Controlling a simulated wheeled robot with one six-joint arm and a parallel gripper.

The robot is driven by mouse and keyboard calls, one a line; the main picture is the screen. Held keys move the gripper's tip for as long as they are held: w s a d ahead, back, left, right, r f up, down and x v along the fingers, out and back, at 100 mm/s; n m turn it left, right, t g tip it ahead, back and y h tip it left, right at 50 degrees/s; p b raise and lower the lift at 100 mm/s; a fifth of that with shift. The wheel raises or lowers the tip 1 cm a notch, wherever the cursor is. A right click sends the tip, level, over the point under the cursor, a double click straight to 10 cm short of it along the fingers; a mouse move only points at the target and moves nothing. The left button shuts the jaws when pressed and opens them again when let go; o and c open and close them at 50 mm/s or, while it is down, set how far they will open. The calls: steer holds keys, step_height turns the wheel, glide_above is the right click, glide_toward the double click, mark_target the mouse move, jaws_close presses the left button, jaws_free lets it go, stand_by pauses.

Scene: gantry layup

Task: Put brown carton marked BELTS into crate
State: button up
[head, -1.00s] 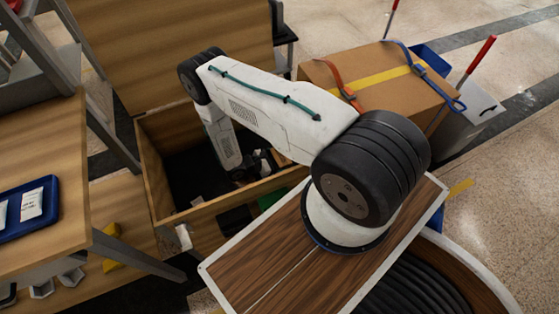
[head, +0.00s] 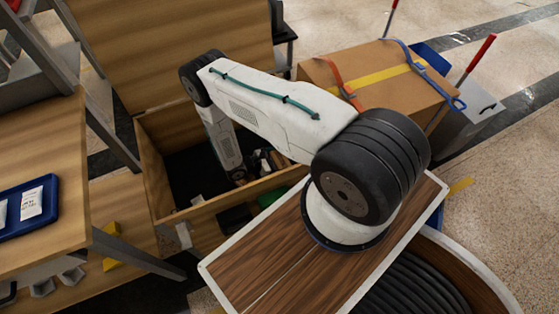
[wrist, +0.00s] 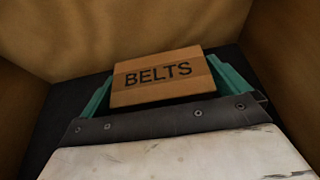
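The brown carton marked BELTS (wrist: 160,77) shows in the wrist view with its lettered face toward the camera. The green fingers of my gripper (wrist: 165,85) lie along its left and right sides and appear closed on it. In the head view my arm reaches down inside the open wooden crate (head: 150,172). The crate's tan walls (wrist: 105,32) and dark floor surround the carton in the wrist view. I cannot tell whether the carton touches the floor. In the head view the carton cannot be made out behind the arm and crate wall.
A wooden bench (head: 50,135) with a blue tray (head: 22,222) stands at the left. A large strapped box (head: 375,78) stands to the right of the crate. A tall wooden panel (head: 170,45) rises behind the crate. Open floor lies at the far right.

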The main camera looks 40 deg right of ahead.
steer(key=shift+r, duration=0.35)
steer(key=v, duration=1.2)
steer(key=w+a+r+m+g+y, duration=0.1)
steer(key=w+r+m, duration=0.15)
steer(key=r, duration=0.75)
steer(key=w+a+r+m+y, duration=0.15)
steer(key=w+r, duration=0.25)
steer(key=r, duration=0.6)
step_height(320, 180, up, 22)
steer(key=s+m+y, duration=0.2)
steer(key=m+y, duration=0.2)
steer(key=m, duration=0.1)
steer(key=s+r+m+t+y, duration=0.25)
steer(key=s+r, duration=0.75)
steer(key=r, duration=0.5)
steer(key=s+a+r+m+t+y, duration=0.1)
steer(key=s+r+t+y, duration=0.1)
steer(key=s, duration=0.6)
steer(key=s+a+r+m+t+y, duration=0.1)
steer(key=s+r, duration=0.3)
steer(key=s, duration=0.4)
steer(key=shift+m+t+y, duration=0.35)
steer(key=shift+m+y, duration=0.15)
steer(key=shift+m, duration=0.15)
steer(key=shift+s, duration=0.1)
